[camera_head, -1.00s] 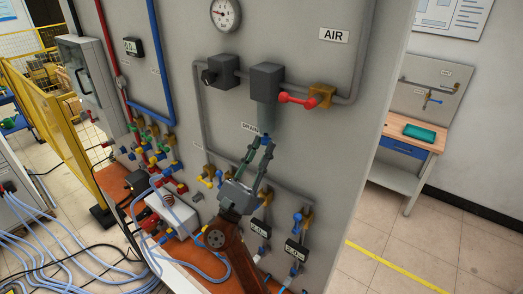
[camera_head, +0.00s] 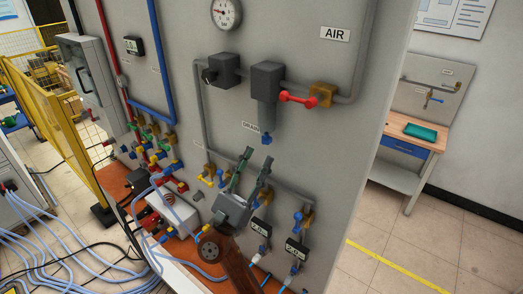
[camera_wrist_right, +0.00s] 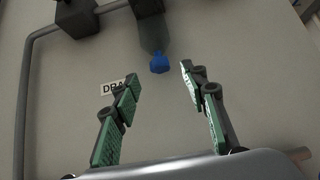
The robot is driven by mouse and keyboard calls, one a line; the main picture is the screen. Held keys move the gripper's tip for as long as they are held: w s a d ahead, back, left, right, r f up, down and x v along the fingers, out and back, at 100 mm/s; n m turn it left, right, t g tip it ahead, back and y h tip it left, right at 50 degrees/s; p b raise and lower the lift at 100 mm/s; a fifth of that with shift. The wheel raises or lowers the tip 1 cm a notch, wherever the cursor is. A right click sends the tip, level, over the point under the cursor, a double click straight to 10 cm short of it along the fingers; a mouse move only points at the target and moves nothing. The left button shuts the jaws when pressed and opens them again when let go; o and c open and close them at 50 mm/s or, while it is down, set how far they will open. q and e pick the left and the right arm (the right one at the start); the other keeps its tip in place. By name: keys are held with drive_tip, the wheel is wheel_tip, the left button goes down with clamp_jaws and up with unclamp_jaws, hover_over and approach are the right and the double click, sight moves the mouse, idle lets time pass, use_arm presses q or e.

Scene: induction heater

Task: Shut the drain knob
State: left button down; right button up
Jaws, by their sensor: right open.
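The blue drain knob (camera_head: 266,139) sits at the bottom end of the grey filter bowl (camera_head: 267,117), under the dark block on the air line. It also shows in the right wrist view (camera_wrist_right: 160,64), beyond and between the fingertips. My right gripper (camera_head: 254,160) is open and empty, a little below the knob and apart from it. In the right wrist view its green-padded fingers (camera_wrist_right: 160,72) stand wide apart. The drain label (camera_head: 251,127) is left of the knob, partly covered by a finger in the right wrist view. My left gripper is not in view.
A red valve handle (camera_head: 297,98) sticks out right of the filter. Below my right gripper are blue-handled valves (camera_head: 298,217) and digital gauges (camera_head: 296,250). Coloured valves (camera_head: 150,150) stand to the left. The grey panel (camera_head: 330,130) around the knob is mostly bare.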

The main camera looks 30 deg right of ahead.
drive_tip(key=v, duration=0.8)
drive_tip(key=shift+s+a+f, duration=0.1)
drive_tip(key=shift+a, duration=0.1)
